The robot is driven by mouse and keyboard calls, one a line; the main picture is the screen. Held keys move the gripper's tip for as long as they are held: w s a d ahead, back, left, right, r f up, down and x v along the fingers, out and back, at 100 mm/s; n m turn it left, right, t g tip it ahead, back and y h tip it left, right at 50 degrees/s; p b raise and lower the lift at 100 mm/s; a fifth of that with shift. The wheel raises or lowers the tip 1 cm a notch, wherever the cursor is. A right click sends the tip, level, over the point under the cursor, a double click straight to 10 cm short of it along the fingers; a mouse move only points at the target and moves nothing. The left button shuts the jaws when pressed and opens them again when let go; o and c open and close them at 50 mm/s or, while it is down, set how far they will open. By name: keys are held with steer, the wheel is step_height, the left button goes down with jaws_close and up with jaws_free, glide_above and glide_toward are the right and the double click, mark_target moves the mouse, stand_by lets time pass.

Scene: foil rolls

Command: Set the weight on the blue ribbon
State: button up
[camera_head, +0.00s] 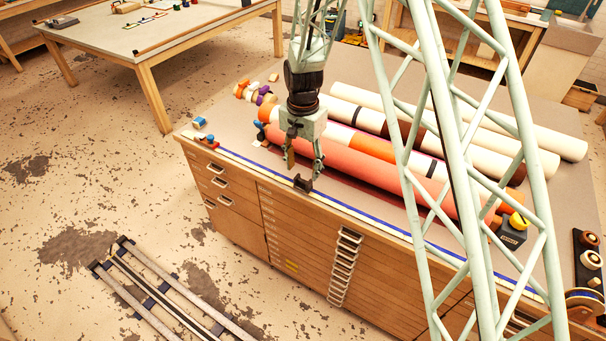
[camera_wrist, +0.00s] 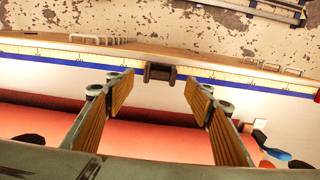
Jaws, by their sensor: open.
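The blue ribbon (camera_head: 365,213) lies along the front edge of the cabinet top, beside a pale yellow strip with marks. It crosses the wrist view (camera_wrist: 225,81) from side to side. A small dark block, which looks like the weight (camera_head: 303,185), sits at this edge. In the wrist view the weight (camera_wrist: 160,73) lies across the ribbon and reaches the yellow strip. My gripper (camera_head: 304,170) is open and empty, pointing down just above and behind the weight. In the wrist view the fingers (camera_wrist: 158,84) stand apart on either side of it, not visibly touching it.
A large red roll (camera_head: 375,165) lies close behind my gripper, with several white and orange-banded rolls behind it. Small blue and red pieces (camera_head: 208,141) stand at the left corner. A black block with a yellow top (camera_head: 511,232) stands right. The front edge drops to the floor.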

mark_target(303, 180)
step_height(303, 180, up, 6)
steer(key=shift+r+b, duration=0.15)
steer(key=shift+b, duration=0.25)
stand_by(0.7)
